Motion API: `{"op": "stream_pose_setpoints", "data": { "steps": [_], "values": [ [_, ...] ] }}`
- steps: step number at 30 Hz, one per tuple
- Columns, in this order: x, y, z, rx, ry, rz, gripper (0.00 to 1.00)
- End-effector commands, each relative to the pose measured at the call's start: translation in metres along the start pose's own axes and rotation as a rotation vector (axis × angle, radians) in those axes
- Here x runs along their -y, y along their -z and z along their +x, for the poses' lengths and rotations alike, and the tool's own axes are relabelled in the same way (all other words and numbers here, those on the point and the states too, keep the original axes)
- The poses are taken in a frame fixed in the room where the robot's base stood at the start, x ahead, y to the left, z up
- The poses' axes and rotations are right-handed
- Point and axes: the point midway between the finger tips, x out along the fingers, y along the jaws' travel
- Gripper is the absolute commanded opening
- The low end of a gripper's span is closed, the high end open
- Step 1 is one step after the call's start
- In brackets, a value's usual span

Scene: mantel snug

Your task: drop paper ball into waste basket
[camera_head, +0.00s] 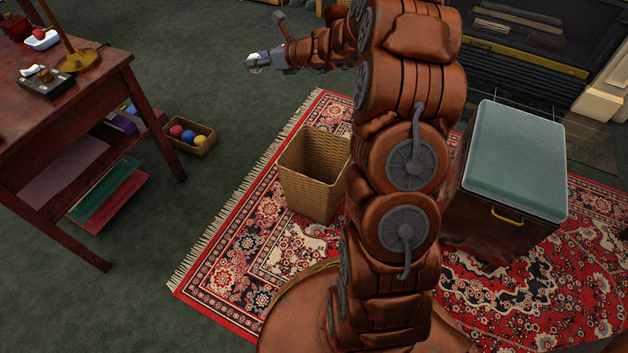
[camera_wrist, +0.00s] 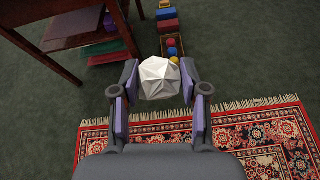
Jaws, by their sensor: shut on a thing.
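A white crumpled paper ball (camera_wrist: 159,79) sits between the fingers of my gripper (camera_wrist: 159,85) in the wrist view, and the gripper is shut on it. In the head view my gripper (camera_head: 262,62) is at the upper middle, held out above the dark green floor, with a bit of the white ball showing at its tip. The waste basket (camera_head: 312,183) is a tan woven square bin, upright on the red patterned rug. It stands nearer to me than the gripper, left of my arm. The part of its inside that shows looks empty; its bottom is hidden.
A wooden desk (camera_head: 75,90) with shelves stands at the left. A small box of coloured balls (camera_head: 190,138) lies on the floor beside it. A teal-topped chest (camera_head: 515,160) stands right of my arm, near a dark fireplace (camera_head: 540,45). The floor between desk and rug is clear.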

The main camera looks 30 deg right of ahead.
Motion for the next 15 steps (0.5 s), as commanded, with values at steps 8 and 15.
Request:
{"op": "stream_pose_setpoints", "data": {
  "steps": [8, 15],
  "values": [
    [0.043, 0.077, -0.016, -0.014, -0.094, -0.034, 0.34],
    [0.063, 0.158, -0.042, -0.024, -0.185, -0.071, 0.34]
  ]
}}
